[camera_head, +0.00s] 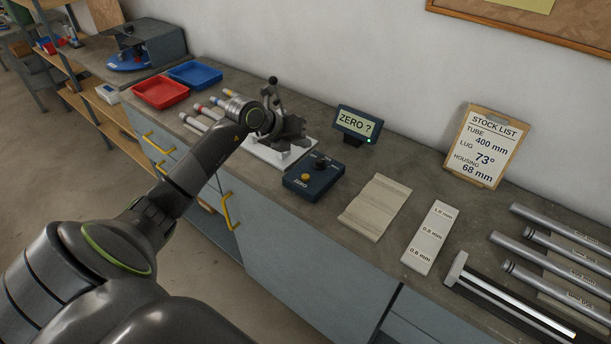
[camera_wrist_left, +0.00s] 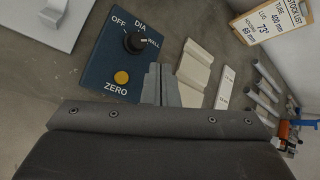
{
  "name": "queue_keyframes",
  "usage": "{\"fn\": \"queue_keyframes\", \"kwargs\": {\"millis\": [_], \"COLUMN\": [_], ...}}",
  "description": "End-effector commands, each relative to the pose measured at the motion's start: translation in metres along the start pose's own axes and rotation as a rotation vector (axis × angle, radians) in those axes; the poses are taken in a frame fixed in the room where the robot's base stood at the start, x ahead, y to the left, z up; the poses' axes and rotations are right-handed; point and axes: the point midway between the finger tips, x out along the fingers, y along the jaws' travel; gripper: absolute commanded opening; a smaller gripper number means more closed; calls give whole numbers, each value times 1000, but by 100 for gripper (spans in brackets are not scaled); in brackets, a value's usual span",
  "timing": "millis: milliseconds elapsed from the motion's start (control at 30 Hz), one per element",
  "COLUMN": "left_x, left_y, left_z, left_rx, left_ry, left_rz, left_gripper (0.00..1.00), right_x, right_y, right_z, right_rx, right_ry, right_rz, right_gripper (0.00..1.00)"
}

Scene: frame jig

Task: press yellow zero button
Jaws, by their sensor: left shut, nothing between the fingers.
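The yellow zero button (camera_head: 305,177) sits on the dark blue control box (camera_head: 322,187), above the printed word ZERO. In the left wrist view the yellow button (camera_wrist_left: 121,77) is in clear sight below a black knob (camera_wrist_left: 134,42) marked OFF, DIA and WALL. My left gripper (camera_head: 300,135) is shut and empty, behind and to the left of the box in the head view. In the left wrist view its fingertips (camera_wrist_left: 160,75) show just right of the button, apart from it as far as I can tell. My right gripper is not in view.
A small display (camera_head: 356,124) reading "ZERO ?" stands behind the box. A white plate (camera_head: 262,153) lies under the left gripper. Red and blue trays (camera_head: 161,93) are at left.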

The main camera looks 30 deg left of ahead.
Motion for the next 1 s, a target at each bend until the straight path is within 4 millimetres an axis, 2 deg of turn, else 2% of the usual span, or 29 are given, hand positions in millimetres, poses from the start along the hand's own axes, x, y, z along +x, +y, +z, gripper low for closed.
{"fn": "queue_keyframes", "kwargs": {"millis": [467,1000], "left_x": [6,54], "left_y": [4,39], "left_z": [-4,-40], "left_rx": [0,-1], "left_ry": [0,1], "left_rz": [-2,-3], "left_gripper": [0,0], "right_x": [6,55], "right_y": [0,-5], "right_z": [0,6], "right_rx": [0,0], "right_ry": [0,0], "right_rz": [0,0], "right_gripper": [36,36]}}
